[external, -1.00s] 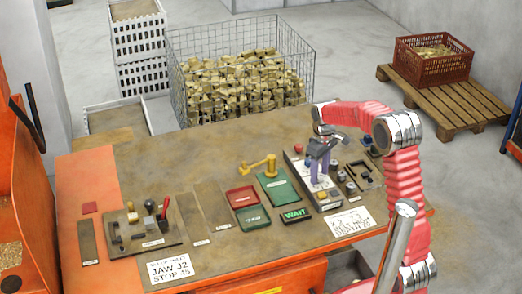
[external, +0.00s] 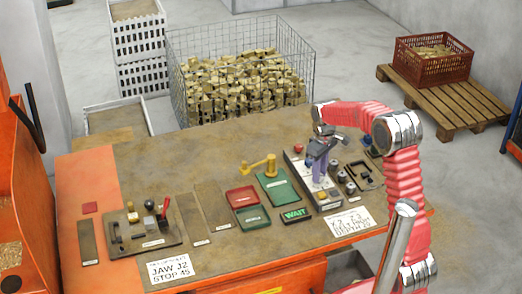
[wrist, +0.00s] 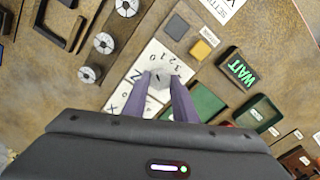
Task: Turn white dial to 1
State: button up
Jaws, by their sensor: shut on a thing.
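The white dial (wrist: 159,79) sits on a white plate with small printed digits beyond it and large letters at its left. A dark mark shows on the dial's top, but I cannot tell which digit it points at. My gripper (wrist: 161,86) is shut on the dial, with one purple finger on each side of it. In the external view, my gripper (external: 319,179) is low over the control panel (external: 299,169), and its fingers hide most of the dial.
Several round knobs (wrist: 103,43) stand in a row beside the plate. A yellow button and a black button lie beyond it. A green WAIT sign (wrist: 238,69) and green and red trays (external: 241,196) are close by. The bare table (external: 190,155) is clear at its back left.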

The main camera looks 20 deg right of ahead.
jog(key=shift+m, duration=2.9)
jog(key=o, duration=1)
jog(key=shift+o, duration=0.2)
jog(key=shift+r, duration=0.1)
notch_tip(320, 180, up, 14)
jog(key=shift+f, duration=0.25)
jog(key=shift+w, duration=0.15)
